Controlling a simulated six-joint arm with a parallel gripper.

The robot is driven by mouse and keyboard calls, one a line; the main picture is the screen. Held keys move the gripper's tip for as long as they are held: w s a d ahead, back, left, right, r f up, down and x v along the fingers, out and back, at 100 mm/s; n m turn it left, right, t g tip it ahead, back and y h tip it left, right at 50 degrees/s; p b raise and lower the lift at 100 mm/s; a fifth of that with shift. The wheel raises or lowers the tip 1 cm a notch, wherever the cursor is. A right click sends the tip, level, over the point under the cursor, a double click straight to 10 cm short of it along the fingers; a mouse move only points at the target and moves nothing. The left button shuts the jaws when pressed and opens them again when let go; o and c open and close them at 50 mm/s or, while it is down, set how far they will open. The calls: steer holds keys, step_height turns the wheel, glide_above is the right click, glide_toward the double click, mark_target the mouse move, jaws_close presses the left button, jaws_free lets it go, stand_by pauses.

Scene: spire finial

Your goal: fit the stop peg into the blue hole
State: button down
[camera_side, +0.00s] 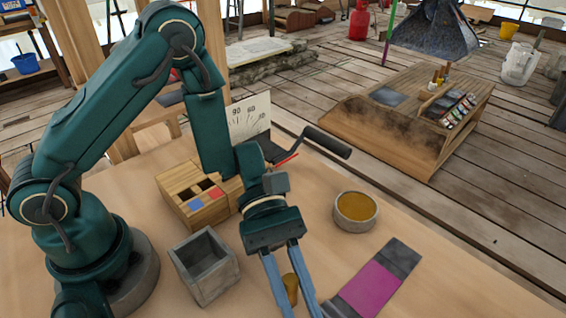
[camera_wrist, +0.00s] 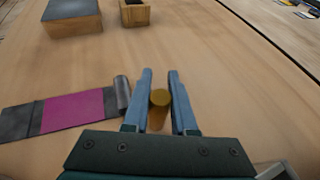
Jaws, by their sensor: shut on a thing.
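A brass-coloured round peg (camera_side: 290,287) is held between the two blue fingers of my gripper (camera_side: 302,305), low in the side view. The peg (camera_wrist: 160,97) also shows in the wrist view, between the fingers of my gripper (camera_wrist: 160,78), with its round end visible. Whether the peg touches the table I cannot tell. A wooden block (camera_side: 178,188) stands left of my gripper, apart from the peg. Its top has a blue patch (camera_side: 196,203), a red patch (camera_side: 214,192) and dark openings behind them.
An open grey box (camera_side: 205,279) stands left of my gripper. A round bowl with ochre contents (camera_side: 356,210) is to the right. A magenta mat with dark ends (camera_side: 370,288) lies at the lower right. A dial plate (camera_side: 247,119) and a crank handle (camera_side: 327,142) stand behind.

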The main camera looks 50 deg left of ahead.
steer(key=shift+f, duration=0.95)
steer(key=shift+f, duration=0.15)
steer(key=c, duration=0.7)
jaws_free()
